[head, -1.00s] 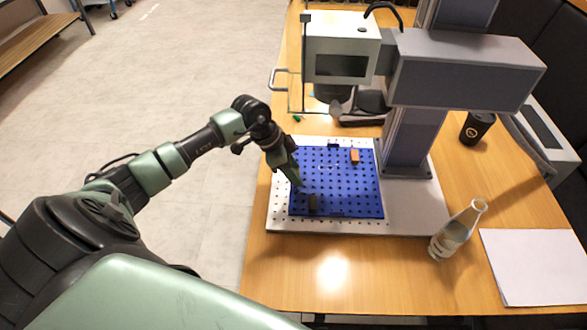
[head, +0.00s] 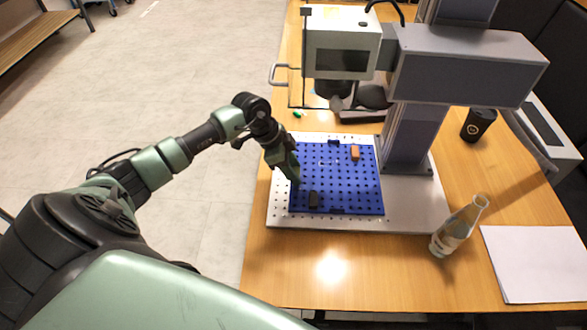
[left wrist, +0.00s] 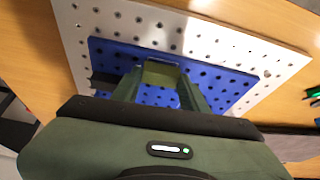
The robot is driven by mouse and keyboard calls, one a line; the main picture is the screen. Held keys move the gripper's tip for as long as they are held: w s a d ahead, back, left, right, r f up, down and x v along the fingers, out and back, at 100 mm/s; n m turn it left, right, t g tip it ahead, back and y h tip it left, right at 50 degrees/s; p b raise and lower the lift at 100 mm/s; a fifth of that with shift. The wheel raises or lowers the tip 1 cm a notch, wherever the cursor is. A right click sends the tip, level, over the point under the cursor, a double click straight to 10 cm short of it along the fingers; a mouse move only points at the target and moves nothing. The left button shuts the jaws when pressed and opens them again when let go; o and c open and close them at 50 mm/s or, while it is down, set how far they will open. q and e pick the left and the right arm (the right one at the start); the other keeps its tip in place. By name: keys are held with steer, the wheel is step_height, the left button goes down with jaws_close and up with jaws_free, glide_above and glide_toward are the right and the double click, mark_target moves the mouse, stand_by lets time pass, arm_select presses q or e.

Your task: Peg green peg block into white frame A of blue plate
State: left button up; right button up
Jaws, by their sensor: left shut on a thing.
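My left gripper (head: 295,179) is over the left side of the blue plate (head: 355,190). In the left wrist view the gripper (left wrist: 160,80) is shut on the green peg block (left wrist: 160,74), which sits between the fingertips, over or near the plate (left wrist: 225,80). The gap between block and plate, if any, cannot be judged. In the head view the fingers hide the block. A few faint white marks (head: 322,163) show on the plate; I cannot make out which is frame A. My right gripper is not in view.
On the plate are a black block (head: 313,199) near the front, an orange block (head: 355,152) and a small blue block (head: 333,142) at the back. The laser marker (head: 341,62) overhangs behind; its column (head: 409,135) stands right. A bottle (head: 459,228) stands at the front right.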

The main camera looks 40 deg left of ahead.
arm_select(q)
steer(key=shift+f, duration=0.45)
steer(key=o, duration=1.4)
steer(key=v, duration=0.7)
steer(key=shift+s+a+r+b, duration=0.1)
steer(key=shift+a+r+b, duration=0.05)
steer(key=shift+r+b, duration=0.25)
steer(key=shift+f, duration=0.1)
